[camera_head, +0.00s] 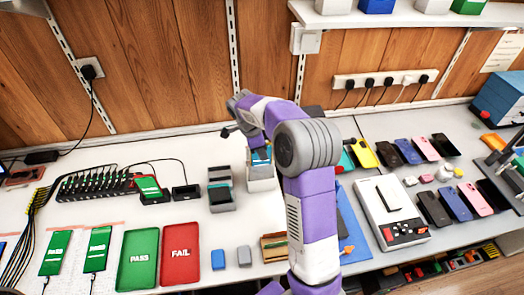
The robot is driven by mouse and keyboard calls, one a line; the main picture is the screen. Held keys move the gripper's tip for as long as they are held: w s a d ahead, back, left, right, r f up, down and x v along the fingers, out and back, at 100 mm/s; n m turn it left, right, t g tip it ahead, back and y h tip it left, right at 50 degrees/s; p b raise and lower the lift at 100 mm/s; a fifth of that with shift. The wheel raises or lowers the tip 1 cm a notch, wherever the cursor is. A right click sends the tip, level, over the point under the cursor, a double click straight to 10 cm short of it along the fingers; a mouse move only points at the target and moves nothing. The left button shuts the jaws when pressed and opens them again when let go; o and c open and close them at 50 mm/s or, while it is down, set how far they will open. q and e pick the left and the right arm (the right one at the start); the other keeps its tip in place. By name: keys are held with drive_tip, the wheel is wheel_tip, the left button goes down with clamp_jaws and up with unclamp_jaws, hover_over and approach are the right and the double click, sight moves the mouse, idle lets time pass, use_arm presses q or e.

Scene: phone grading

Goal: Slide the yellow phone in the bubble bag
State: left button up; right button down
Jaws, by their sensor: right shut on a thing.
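My right arm reaches up from the bottom middle, and its purple and grey links cover much of the centre. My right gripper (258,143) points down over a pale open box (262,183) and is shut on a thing. The arm and the small scale hide most of that thing, so I cannot tell what it is. A yellow phone-shaped item (364,154) lies flat on the table right of the arm; I cannot tell whether it is a phone or a case. I cannot make out the bubble bag. My left gripper is not in view.
Green PASS (138,259) and red FAIL (180,254) trays lie at the front left. Green-screened phones and a dark charging rack (95,186) stand left. A white device (391,213) and several coloured phones or cases (425,149) fill the right. A shelf (385,16) hangs above.

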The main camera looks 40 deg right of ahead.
drive_tip(key=shift+f, duration=0.15)
drive_tip(key=shift+f+b, duration=1.1)
drive_tip(key=shift+f, duration=0.25)
drive_tip(key=c, duration=1)
unclamp_jaws()
drive_tip(key=shift+r, duration=0.1)
drive_tip(key=shift+r+p, duration=2.7)
drive_tip(key=shift+r, duration=0.75)
